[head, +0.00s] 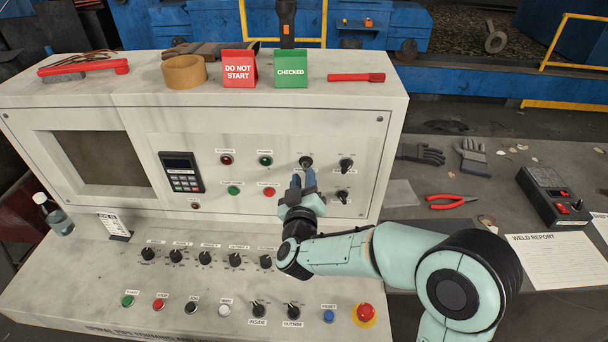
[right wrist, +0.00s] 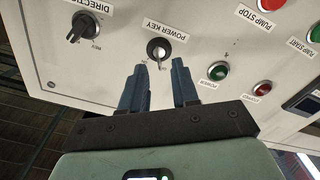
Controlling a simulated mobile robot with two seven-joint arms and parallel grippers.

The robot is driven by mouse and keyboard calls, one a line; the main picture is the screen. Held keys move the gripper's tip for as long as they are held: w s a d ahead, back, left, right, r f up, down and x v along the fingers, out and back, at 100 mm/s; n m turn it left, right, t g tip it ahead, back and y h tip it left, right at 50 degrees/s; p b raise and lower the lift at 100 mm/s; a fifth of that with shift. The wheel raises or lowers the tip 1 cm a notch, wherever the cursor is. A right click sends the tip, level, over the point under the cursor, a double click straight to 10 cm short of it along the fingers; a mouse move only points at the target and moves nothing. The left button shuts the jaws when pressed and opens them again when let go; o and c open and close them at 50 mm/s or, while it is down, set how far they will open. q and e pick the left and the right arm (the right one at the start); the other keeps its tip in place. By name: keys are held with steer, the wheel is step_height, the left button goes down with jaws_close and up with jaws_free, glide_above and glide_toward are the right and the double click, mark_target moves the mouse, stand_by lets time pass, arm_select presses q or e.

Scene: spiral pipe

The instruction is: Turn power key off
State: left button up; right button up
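The power key (head: 306,162) is a small round switch on the upright face of the grey console, right of the green and red lamps. In the right wrist view the power key (right wrist: 158,50) shows a silver centre under its "POWER KEY" label. My right gripper (head: 303,178) is just below it in the head view. In the right wrist view its two blue fingers (right wrist: 160,66) are apart with nothing between them, and the key sits just beyond the tips. I cannot tell whether they touch it. My left gripper is not in view.
The direction knob (right wrist: 84,26) is close by the key. Pump stop (head: 270,191) and pump start (head: 234,190) buttons sit left of my gripper. A sloped panel of knobs lies below, with a red emergency button (head: 365,312). Red and green signs stand on top.

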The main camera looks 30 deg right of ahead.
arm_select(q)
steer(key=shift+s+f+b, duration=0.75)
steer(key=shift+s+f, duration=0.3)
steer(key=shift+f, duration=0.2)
arm_select(e)
steer(key=v, duration=1)
steer(key=shift+s, duration=0.15)
